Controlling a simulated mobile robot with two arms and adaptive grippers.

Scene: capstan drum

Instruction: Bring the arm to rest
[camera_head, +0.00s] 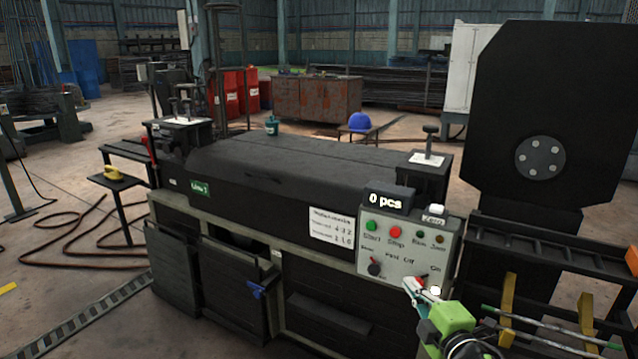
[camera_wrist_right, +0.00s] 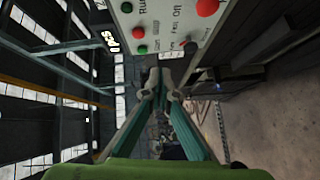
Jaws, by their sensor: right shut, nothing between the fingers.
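My right gripper (camera_head: 422,293) is in front of the lower part of the grey control panel (camera_head: 408,248), near its right-hand switch. Its fingers are shut and empty, and they also show shut in the right wrist view (camera_wrist_right: 163,85). The control panel (camera_wrist_right: 170,25) shows at the top of that view, just beyond the fingertips. The panel has a green Start button (camera_head: 372,226), a red Stop button (camera_head: 396,232), small lamps and a black selector knob (camera_head: 374,267). I cannot tell whether the fingertips touch the panel. My left gripper does not show.
The long dark machine (camera_head: 290,165) fills the middle. A tall black plate (camera_head: 545,110) and a rack with rods (camera_head: 540,250) stand at the right. Open floor (camera_head: 60,250) with a hose lies at the left.

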